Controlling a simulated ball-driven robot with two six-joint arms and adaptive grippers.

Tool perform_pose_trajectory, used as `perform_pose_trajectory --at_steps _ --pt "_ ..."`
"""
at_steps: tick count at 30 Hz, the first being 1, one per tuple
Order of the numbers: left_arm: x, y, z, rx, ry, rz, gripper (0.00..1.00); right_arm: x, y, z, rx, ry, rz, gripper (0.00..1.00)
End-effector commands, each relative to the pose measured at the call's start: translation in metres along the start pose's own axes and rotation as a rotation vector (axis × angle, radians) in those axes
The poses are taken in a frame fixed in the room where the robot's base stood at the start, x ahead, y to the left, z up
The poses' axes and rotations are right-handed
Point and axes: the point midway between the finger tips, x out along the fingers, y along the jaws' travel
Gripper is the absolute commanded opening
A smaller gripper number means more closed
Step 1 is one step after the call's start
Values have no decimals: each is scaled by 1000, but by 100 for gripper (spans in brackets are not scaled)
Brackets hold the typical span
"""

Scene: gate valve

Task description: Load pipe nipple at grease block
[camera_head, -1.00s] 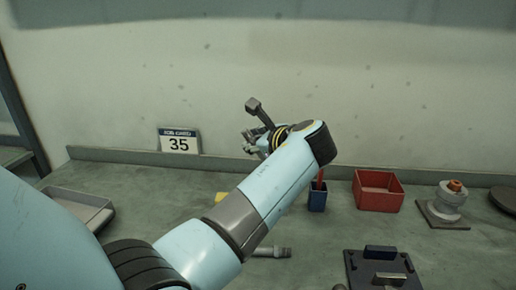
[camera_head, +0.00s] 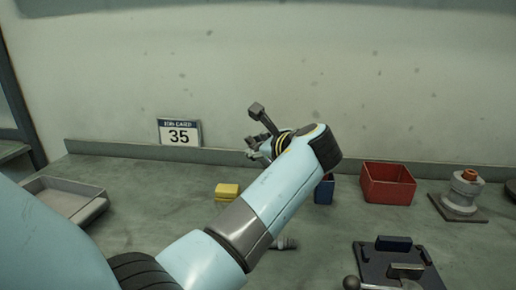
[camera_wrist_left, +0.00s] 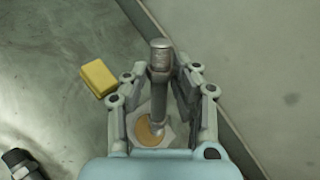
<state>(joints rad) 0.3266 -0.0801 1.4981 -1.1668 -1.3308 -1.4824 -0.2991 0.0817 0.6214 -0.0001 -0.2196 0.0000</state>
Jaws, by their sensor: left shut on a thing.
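My left gripper (camera_head: 258,148) is near the back wall in the head view, partly hidden by its own wrist. In the left wrist view its fingers (camera_wrist_left: 160,72) are shut on a grey metal pipe nipple (camera_wrist_left: 159,58), which points along the camera's line of sight. An orange-tan disc on a pale pad (camera_wrist_left: 149,130), perhaps the grease block, shows beyond the nipple's lower end. I cannot tell whether the nipple touches it. My right gripper is not in view.
A yellow block (camera_head: 228,190) lies left of the forearm. A grey fitting (camera_head: 285,243) lies partly behind it. A grey tray (camera_head: 72,201) is left.

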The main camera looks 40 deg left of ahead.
Motion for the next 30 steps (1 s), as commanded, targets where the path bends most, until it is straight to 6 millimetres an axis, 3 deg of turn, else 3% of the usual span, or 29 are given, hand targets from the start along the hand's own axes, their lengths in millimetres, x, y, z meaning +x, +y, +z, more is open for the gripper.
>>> perform_pose_trajectory --at_steps 30 --pt "3 3 -6 -1 -1 0 0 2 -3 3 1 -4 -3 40"
